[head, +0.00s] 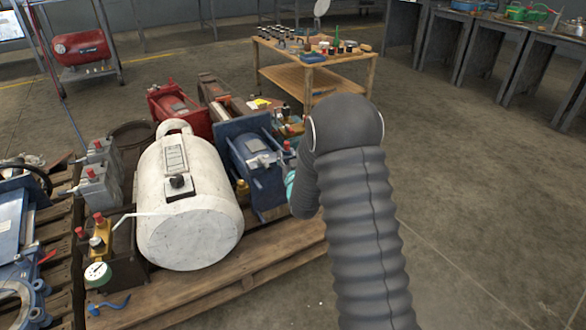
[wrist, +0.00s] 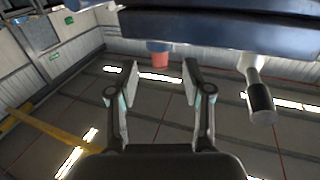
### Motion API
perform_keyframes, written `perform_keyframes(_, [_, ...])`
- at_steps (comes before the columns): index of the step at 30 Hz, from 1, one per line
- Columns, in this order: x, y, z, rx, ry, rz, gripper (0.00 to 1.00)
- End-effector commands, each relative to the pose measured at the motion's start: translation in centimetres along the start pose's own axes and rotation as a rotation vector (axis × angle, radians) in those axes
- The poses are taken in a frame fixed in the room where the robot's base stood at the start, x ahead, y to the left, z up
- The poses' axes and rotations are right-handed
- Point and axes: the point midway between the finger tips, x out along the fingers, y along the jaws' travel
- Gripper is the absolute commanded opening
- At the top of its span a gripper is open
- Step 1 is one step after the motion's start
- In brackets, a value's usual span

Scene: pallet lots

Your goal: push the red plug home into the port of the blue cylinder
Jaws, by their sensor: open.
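The blue cylinder (head: 252,150) lies in a blue frame on the pallet, left of my arm in the head view. In the wrist view the blue body (wrist: 225,30) spans the top. The red plug (wrist: 161,60) sticks out below its edge, by a darker blue collar. A small red spot, probably this plug, shows at the blue cylinder's right side in the head view. My gripper (wrist: 160,82) is open and empty, its fingertips to either side of the plug's line and apart from it. How deep the plug sits cannot be told. My arm mostly hides the gripper in the head view.
A lever with a black grip (wrist: 260,100) hangs right of my fingers. A large white tank (head: 190,205) stands left of the blue cylinder, with a red machine (head: 178,105) behind. A wooden table (head: 315,75) holds small parts. The floor at right is clear.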

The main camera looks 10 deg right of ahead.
Motion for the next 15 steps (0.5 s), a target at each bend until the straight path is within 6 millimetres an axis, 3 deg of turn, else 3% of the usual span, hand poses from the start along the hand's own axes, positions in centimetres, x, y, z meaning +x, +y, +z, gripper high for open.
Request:
perform_keyframes(6, [-4.5, 0.0, 0.1, 0.0, -0.003, 0.0, 0.5])
perform_keyframes(15, [-7.9, 0.0, 0.0, 0.0, -0.001, 0.0, 0.5])
